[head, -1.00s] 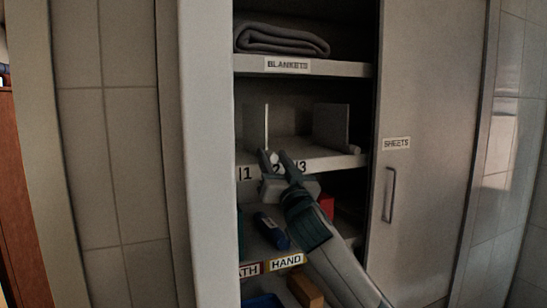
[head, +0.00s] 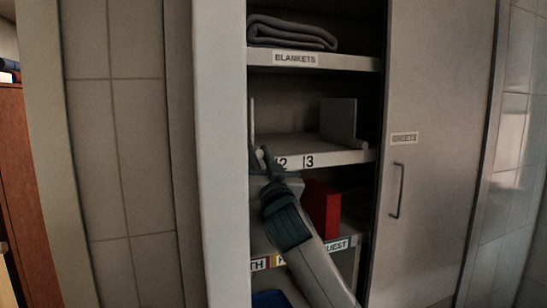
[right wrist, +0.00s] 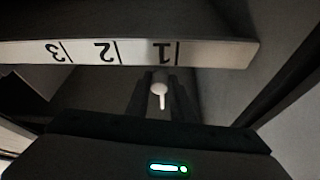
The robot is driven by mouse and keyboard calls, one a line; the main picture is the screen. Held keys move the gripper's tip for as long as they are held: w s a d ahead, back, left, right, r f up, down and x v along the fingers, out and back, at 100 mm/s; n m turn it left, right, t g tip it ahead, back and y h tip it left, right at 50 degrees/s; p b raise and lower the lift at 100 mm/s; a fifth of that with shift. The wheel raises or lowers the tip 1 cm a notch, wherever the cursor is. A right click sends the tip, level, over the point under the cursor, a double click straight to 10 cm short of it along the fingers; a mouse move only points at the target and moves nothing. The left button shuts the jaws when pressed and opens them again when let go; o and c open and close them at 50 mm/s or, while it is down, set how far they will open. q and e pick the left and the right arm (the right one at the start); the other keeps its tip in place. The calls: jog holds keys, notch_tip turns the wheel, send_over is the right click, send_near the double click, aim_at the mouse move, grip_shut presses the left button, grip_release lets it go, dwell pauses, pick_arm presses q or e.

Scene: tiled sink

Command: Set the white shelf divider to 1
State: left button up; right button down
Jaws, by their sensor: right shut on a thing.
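The white shelf divider (head: 252,116) stands upright at the left end of the middle shelf in the head view, close to the cabinet's side wall. My right gripper (head: 264,155) is shut on its knob at the shelf's front edge. In the right wrist view the pale knob (right wrist: 159,89) sits between the fingers (right wrist: 160,97), level with the number 1 on the label strip (right wrist: 140,52). My gripper hides the 1 in the head view, while 2 and 3 show. My left gripper is not in view.
A grey divider (head: 339,119) with its own knob stands at the shelf's right. A folded blanket (head: 290,32) lies above. A red box (head: 321,207) stands below, beside my right arm. The sliding door (head: 440,150) covers the right side.

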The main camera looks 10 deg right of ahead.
jog(key=shift+s+a, duration=0.15)
jog(key=shift+a, duration=0.95)
jog(key=c, duration=1.6)
grip_release()
jog(key=shift+s+f, duration=0.1)
jog(key=shift+s, duration=0.05)
